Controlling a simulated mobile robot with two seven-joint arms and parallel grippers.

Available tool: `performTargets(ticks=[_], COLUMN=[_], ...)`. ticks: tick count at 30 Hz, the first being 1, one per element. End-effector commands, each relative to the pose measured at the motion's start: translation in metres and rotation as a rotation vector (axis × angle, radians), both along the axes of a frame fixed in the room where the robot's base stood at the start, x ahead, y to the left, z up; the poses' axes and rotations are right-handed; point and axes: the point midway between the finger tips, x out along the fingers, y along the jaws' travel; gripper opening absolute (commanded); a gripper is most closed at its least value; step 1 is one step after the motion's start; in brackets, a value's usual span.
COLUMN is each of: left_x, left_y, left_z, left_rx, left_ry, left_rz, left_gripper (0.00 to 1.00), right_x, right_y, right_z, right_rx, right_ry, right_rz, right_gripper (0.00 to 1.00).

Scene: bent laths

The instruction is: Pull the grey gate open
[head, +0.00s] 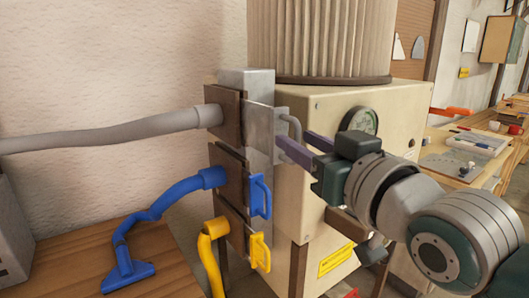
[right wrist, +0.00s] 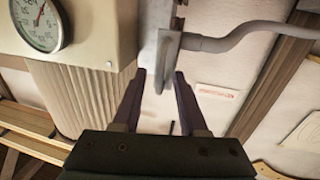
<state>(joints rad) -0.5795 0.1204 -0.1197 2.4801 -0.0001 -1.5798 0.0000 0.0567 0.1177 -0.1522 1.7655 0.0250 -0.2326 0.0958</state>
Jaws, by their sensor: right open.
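The grey gate (head: 263,125) is a flat metal plate standing out to the right of a brown block, with a grey bar handle (head: 292,130) on its outer edge. My right gripper (head: 293,139) is open, its two purple fingers pointing left at the handle. In the right wrist view the handle (right wrist: 168,50) appears upright, its lower end between my open fingertips (right wrist: 160,74). I cannot tell whether the fingers touch it. My left gripper is not in view.
A grey hose (head: 110,133) runs left from the gate's block. Below are a blue handle (head: 260,196) and a yellow handle (head: 260,251) with hoses. A cream cabinet with a dial (head: 360,121) stands close behind my right gripper. A wooden table (head: 75,265) is at lower left.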

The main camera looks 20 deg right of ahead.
Motion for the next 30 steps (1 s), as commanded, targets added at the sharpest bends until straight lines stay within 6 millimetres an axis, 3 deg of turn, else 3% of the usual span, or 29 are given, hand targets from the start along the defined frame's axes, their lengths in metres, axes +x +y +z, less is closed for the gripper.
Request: performTargets(ticks=[6,12,26,30], left_x=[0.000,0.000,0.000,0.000], left_y=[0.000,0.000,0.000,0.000], left_z=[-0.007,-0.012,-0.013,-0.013], left_rx=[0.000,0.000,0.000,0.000], left_ry=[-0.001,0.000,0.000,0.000], left_rz=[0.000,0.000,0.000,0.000], left_gripper=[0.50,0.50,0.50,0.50], right_x=[-0.042,-0.071,-0.081,-0.087], right_y=[-0.007,-0.011,-0.013,-0.013], right_z=[-0.003,-0.002,0.000,-0.017], right_rx=[0.000,0.000,0.000,-0.014], right_ry=[0.002,0.001,0.000,0.084], right_rz=[0.000,0.000,-0.001,-0.006], right_gripper=[0.42,0.42,0.42,0.42])
